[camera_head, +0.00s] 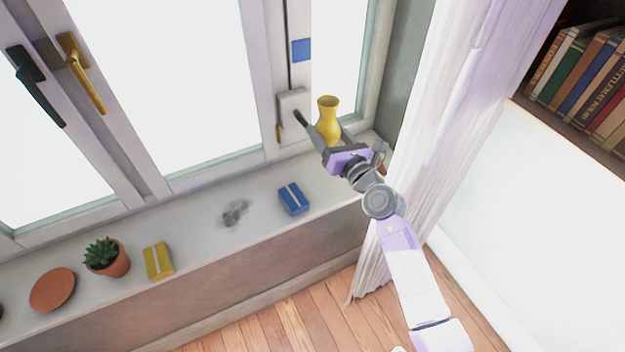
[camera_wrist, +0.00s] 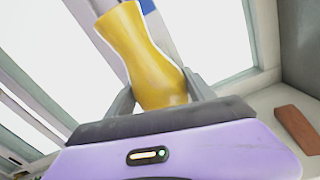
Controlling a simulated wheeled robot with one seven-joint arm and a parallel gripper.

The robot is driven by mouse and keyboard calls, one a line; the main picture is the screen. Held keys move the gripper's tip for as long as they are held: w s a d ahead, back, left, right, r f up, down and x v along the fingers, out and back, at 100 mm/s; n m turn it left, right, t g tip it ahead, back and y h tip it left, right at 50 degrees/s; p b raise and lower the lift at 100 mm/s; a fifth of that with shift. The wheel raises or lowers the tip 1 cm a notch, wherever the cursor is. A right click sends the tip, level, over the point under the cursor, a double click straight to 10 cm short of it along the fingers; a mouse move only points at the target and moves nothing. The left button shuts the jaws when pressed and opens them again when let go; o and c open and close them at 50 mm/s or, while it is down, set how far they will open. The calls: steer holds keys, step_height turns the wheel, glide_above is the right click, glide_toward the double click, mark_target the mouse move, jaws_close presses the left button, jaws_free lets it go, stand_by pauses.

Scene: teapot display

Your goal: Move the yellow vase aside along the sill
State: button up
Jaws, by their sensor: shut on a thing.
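The yellow vase (camera_head: 328,120) stands upright at the right end of the window in the head view, with a narrow neck and flared rim. My gripper (camera_head: 325,132) reaches it from the front right, with a finger on each side. In the wrist view the vase (camera_wrist: 148,55) fills the middle between the two fingers of my gripper (camera_wrist: 160,100), which are shut on its lower body. Its base is hidden behind my gripper, so I cannot tell whether it touches the sill (camera_head: 200,205).
A reddish-brown block (camera_wrist: 298,128) lies right of my gripper. A white curtain (camera_head: 440,110) hangs at the right.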

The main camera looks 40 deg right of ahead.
step_height(320, 180, down, 18)
steer(key=b, duration=0.7)
steer(key=shift+f, duration=0.25)
steer(key=shift+f+b, duration=0.1)
steer(key=shift+b, duration=0.25)
steer(key=shift+f, duration=0.1)
steer(key=o, duration=1.7)
steer(key=b+v, duration=0.3)
steer(key=v, duration=0.9)
steer(key=shift+r, duration=0.2)
